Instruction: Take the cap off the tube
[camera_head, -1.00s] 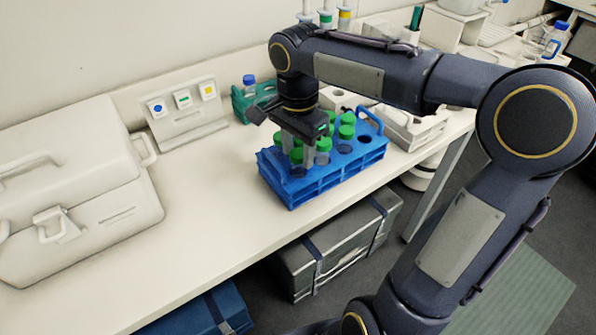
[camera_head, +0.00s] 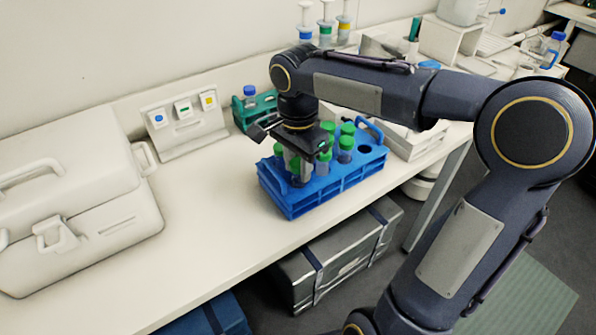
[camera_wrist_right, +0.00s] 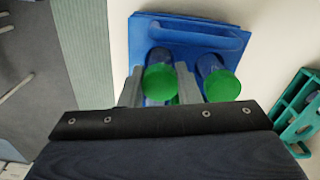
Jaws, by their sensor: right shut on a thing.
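A blue rack (camera_head: 330,190) on the bench holds several tubes with green caps. My right gripper (camera_head: 298,168) points down over the left end of the rack. In the right wrist view its two grey fingers (camera_wrist_right: 160,88) close on either side of a green-capped tube (camera_wrist_right: 160,83), and the green cap shows between them. A second green-capped tube (camera_wrist_right: 222,86) stands just right of the fingers. The tube's lower part is in the rack. The exact contact of the fingers is partly hidden. My left gripper is not in view.
A teal rack (camera_head: 262,108) with a blue-capped bottle stands behind the blue rack. A large white case (camera_head: 75,200) is on the left, with a label stand (camera_head: 184,122) beside it. The bench between the case and the blue rack is clear.

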